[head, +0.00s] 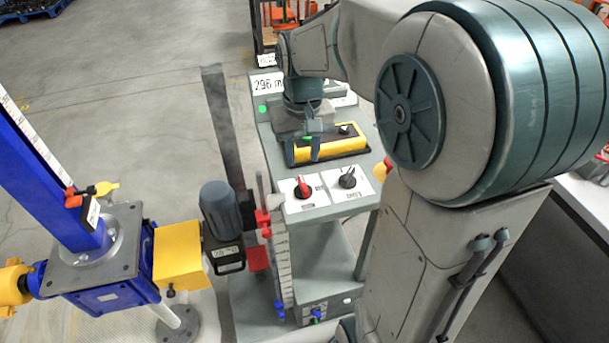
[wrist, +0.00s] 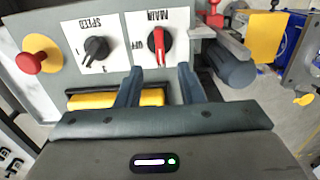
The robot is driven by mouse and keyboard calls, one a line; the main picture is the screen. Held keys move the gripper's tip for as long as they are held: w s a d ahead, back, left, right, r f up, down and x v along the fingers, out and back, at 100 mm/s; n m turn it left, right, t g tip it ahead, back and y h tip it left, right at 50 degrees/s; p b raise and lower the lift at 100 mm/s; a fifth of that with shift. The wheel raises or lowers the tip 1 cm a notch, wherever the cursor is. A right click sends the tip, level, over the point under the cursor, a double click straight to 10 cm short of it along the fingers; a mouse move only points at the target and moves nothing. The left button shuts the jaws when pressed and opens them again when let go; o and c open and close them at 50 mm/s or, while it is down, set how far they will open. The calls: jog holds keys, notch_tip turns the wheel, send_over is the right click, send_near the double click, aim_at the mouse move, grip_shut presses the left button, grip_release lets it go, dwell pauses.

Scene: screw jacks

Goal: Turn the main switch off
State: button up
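The main switch (head: 303,187) is a red handle on a dark round base, on a white plate of the grey control panel. In the wrist view the red handle (wrist: 159,44) runs roughly up and down the picture. Its plate reads MAIN and OFF upside down, with OFF left of the handle. My gripper (wrist: 160,71) is open and empty, its two blue-grey fingers apart. The handle shows between and just beyond the fingertips; contact cannot be made out.
A black SPEED knob (wrist: 95,47) sits beside the main switch. A red mushroom button (wrist: 29,63) on yellow is at the panel's side. The yellow box (head: 330,149) lies behind. A blue screw jack (head: 97,255) with a grey motor (head: 221,210) stands left.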

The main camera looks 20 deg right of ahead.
aim_at(303, 183)
notch_tip(303, 183, down, 8)
jog(key=shift+f, duration=0.15)
dwell(0.3)
